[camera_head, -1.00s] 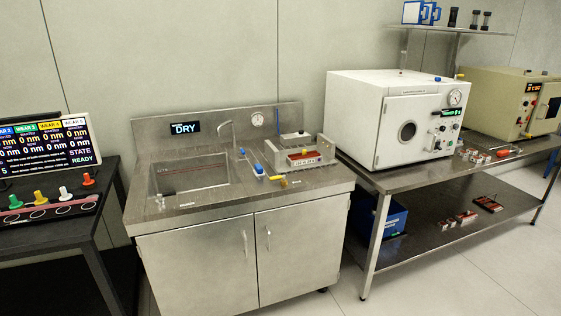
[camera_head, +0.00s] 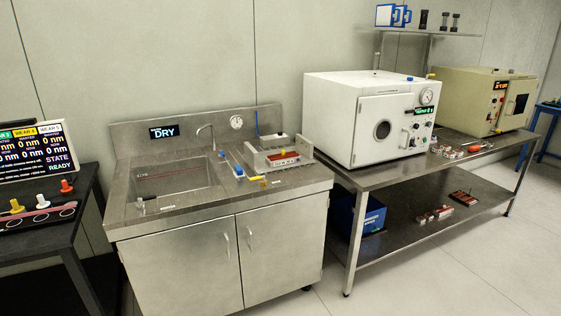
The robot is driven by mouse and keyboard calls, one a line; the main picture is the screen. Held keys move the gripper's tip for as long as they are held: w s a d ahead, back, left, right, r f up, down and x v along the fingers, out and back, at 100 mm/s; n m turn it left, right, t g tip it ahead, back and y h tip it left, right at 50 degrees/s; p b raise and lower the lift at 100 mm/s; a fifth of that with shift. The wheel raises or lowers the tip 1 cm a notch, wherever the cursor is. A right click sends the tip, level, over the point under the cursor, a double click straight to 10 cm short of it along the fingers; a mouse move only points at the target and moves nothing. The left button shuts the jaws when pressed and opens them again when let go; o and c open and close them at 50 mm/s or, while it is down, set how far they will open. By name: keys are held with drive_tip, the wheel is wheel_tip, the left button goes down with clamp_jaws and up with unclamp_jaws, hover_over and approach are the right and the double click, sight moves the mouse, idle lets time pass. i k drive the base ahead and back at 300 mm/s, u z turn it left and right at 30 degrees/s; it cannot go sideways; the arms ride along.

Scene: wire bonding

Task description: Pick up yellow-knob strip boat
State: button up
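A red-and-white strip-like piece with a small yellow knob (camera_head: 283,155) sits in the metal fixture (camera_head: 304,160) at the right end of the sink counter. It looks like the yellow-knob strip boat, but it is too small to be sure. A yellow handle-like part (camera_head: 257,177) lies in front of the fixture. My gripper is not in view.
The steel sink counter (camera_head: 290,184) has a basin at left and a DRY display (camera_head: 164,132). A white oven (camera_head: 340,115) and a beige oven (camera_head: 470,100) stand on the right bench, with small red-and-white pieces (camera_head: 447,151) in front. A blue bin (camera_head: 370,215) sits below. Floor at front right is clear.

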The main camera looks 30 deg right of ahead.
sight(283, 159)
drive_tip(key=z, duration=0.05)
drive_tip(key=i, duration=1)
drive_tip(key=u, duration=0.05)
